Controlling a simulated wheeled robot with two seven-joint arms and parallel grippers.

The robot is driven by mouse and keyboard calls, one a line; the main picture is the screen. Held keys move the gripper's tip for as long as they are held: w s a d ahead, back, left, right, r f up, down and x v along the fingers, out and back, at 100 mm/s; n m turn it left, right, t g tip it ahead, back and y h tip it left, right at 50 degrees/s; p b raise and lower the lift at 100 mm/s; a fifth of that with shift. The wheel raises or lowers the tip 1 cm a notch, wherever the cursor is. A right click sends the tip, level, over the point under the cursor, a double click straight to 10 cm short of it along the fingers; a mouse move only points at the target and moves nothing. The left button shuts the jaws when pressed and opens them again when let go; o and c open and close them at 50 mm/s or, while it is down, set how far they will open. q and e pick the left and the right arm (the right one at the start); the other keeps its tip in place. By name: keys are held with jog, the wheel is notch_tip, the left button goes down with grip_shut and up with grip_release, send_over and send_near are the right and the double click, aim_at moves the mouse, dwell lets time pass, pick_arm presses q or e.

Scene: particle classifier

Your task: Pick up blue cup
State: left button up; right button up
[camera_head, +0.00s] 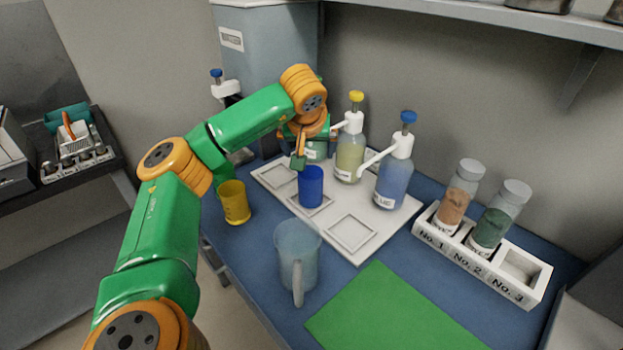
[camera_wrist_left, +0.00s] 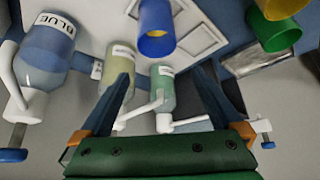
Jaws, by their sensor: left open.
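The blue cup (camera_head: 311,187) stands upright in a square recess of the white tray (camera_head: 369,250). In the left wrist view the blue cup (camera_wrist_left: 156,22) is at the top centre, beyond the fingertips. My left gripper (camera_head: 299,158) is above and just behind the cup in the head view, partly hidden by its own wrist. In the left wrist view its two fingers (camera_wrist_left: 163,78) are spread apart with nothing held between them. My right gripper is in neither view.
Pump bottles with yellow (camera_head: 350,150) and blue (camera_head: 394,178) tops stand close behind the cup; a green-tinted bottle (camera_wrist_left: 161,88) is near the fingers. A yellow cup (camera_head: 234,203) stands left, a clear jug (camera_head: 297,262) in front. A labelled vial rack (camera_head: 500,282) is right.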

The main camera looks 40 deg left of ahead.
aim_at(311, 184)
pick_arm(q)
notch_tip(311, 184, down, 8)
jog(key=b, duration=0.5)
jog(key=shift+w+r, duration=0.1)
jog(key=shift+r, duration=0.15)
jog(key=shift+w+a+f, duration=0.1)
jog(key=shift+a+f, duration=0.05)
jog(key=shift+f, duration=0.15)
jog(key=shift+w+a+f, duration=0.1)
jog(key=shift+w+f, duration=0.05)
jog(key=shift+f, duration=0.05)
jog(key=x, duration=0.6)
jog(key=shift+w+r, duration=0.1)
jog(key=shift+w, duration=0.05)
jog(key=shift+r, duration=0.1)
grip_shut()
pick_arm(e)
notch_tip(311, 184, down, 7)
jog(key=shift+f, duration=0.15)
